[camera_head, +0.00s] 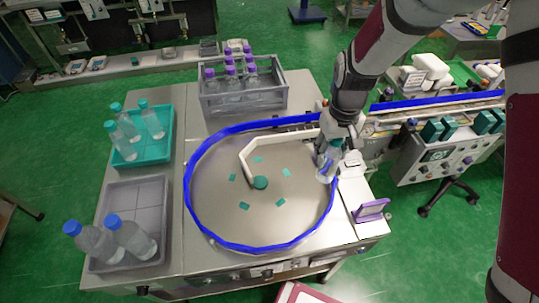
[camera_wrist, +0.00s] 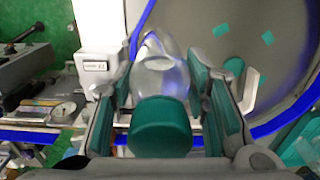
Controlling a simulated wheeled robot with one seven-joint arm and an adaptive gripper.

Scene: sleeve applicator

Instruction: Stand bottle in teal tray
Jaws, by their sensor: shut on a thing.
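My gripper (camera_head: 335,147) is shut on a clear bottle with a teal cap (camera_wrist: 160,127), at the right side of the round turntable. The bottle's clear body (camera_wrist: 158,75) shows between the jaws in the wrist view, and its cap faces the camera. In the head view the bottle is partly hidden by my gripper. I cannot tell whether it touches the turntable.
A round turntable (camera_head: 225,205) with a blue rim and a white curved guide fills the table's middle. A grey tray (camera_head: 128,192) with blue-capped bottles is at the front left. A grey crate (camera_head: 268,98) with purple-capped bottles is at the back. A purple-framed panel (camera_head: 371,209) stands at right.

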